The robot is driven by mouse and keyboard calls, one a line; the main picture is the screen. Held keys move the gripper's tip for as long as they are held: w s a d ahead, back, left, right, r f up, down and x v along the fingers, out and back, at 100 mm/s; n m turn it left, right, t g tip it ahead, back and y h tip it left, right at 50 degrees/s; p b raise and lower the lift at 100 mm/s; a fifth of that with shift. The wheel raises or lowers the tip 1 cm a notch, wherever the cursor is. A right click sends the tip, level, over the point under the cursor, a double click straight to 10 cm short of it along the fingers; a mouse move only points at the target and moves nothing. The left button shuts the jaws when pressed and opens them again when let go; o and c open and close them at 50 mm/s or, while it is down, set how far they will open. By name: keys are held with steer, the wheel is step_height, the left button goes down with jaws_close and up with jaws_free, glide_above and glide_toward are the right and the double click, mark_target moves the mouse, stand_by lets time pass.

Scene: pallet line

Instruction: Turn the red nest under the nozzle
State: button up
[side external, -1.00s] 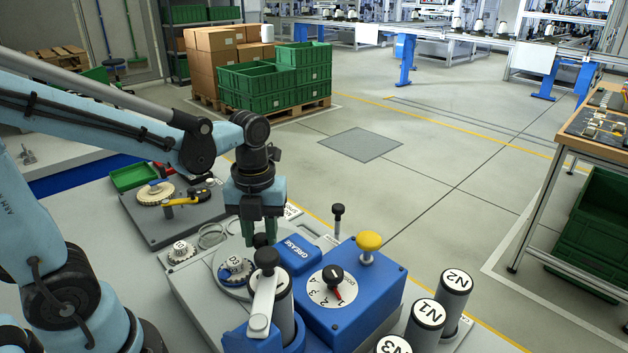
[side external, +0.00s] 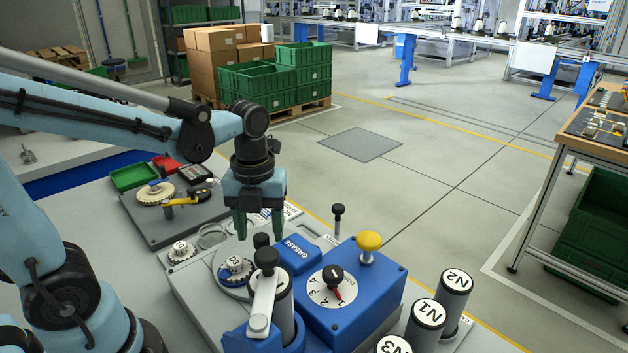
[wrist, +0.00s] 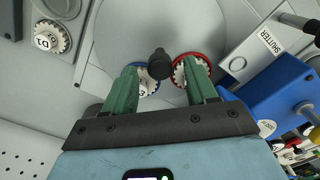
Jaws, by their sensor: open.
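In the wrist view the red nest (wrist: 190,70) is a red ring holding a white toothed part, on a round grey turntable (wrist: 105,78). The blue nest (wrist: 148,85) holds a similar part to its left. A black knob (wrist: 160,63) stands between them. My gripper (wrist: 160,71) is open and empty, its green fingers either side of the knob in this view and partly covering both nests. In the side view my gripper (side external: 259,236) hangs above the turntable near the knob; the blue nest (side external: 236,269) shows, but I cannot make out the red one. The nozzle cannot be made out.
A lever (side external: 262,305) rises in front. Canisters (side external: 426,315) stand front right. A SHUTTER plate (wrist: 250,50) lies beside the turntable.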

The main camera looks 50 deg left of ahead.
mark_target(264, 240)
step_height(264, 240, up, 11)
steer(key=shift+f, duration=0.2)
stand_by(0.3)
steer(key=shift+f, duration=0.1)
steer(key=f+n+t, duration=0.1)
steer(key=n, duration=0.3)
steer(key=f+n+t, duration=0.1)
steer(key=n, duration=0.4)
steer(key=f+n+t, duration=0.1)
steer(key=f+n, duration=0.1)
steer(key=n, duration=0.2)
steer(key=shift+d+n+t, duration=0.25)
steer(key=shift+n+t, duration=0.05)
steer(key=n, duration=0.2)
steer(key=f+n+t, duration=0.1)
steer(key=n, duration=0.3)
steer(key=shift+d+f+n+t, duration=0.15)
steer(key=shift+f+n+t, duration=0.2)
steer(key=shift+n+t, duration=0.05)
steer(key=n, duration=0.2)
steer(key=f+n+t, duration=0.1)
steer(key=shift+n, duration=0.4)
steer(key=n, duration=0.3)
steer(key=shift+d+f+t, duration=0.1)
steer(key=shift+f+t, duration=0.15)
steer(key=shift+t, duration=0.15)
